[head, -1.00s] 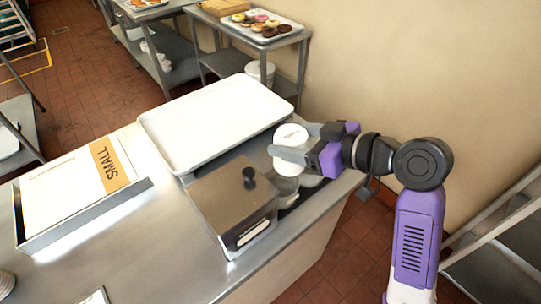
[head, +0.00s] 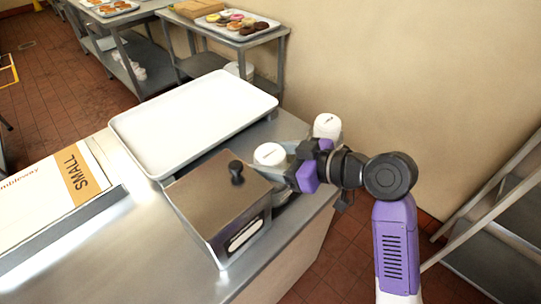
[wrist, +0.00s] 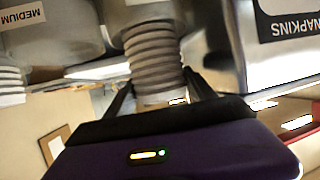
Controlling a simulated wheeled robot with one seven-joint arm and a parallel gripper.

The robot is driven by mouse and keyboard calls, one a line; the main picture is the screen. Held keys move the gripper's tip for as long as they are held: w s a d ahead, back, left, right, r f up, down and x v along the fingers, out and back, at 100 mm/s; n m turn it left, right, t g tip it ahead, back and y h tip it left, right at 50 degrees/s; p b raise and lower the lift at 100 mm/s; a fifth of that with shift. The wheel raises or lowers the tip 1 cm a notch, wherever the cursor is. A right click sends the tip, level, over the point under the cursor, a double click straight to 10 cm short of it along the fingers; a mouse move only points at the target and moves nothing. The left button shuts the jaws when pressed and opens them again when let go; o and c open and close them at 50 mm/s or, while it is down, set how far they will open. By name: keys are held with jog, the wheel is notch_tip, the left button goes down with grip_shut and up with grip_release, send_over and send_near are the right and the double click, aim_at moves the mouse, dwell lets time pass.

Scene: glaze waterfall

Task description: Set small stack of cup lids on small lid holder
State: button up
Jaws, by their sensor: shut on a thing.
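My gripper (head: 284,158) is shut on a stack of cup lids (head: 270,154), white on top, just behind the metal napkin box. In the wrist view the ridged sides of the stack (wrist: 155,60) show between the two dark fingers. The wrist picture is upside down. There the far end of the stack meets a metal cylinder (wrist: 150,12), likely the small lid holder; its label is not seen. I cannot tell whether the stack rests in it or is just above it.
A second white lid stack (head: 327,125) stands behind my gripper. It appears by the holder labelled MEDIUM (wrist: 28,16) in the wrist view. The napkin box (head: 220,205) with a black knob is close on the left. A white tray (head: 190,120) lies behind it.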

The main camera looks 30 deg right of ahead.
jog(key=shift+f+b, duration=0.7)
jog(key=shift+f, duration=0.5)
jog(key=shift+s+f+b, duration=0.1)
jog(key=shift+f+b, duration=0.2)
jog(key=shift+f, duration=0.25)
dwell(0.8)
jog(key=o, duration=1.1)
jog(key=shift+d, duration=0.1)
jog(key=shift+p+v, duration=1.95)
jog(key=shift+v, duration=3.55)
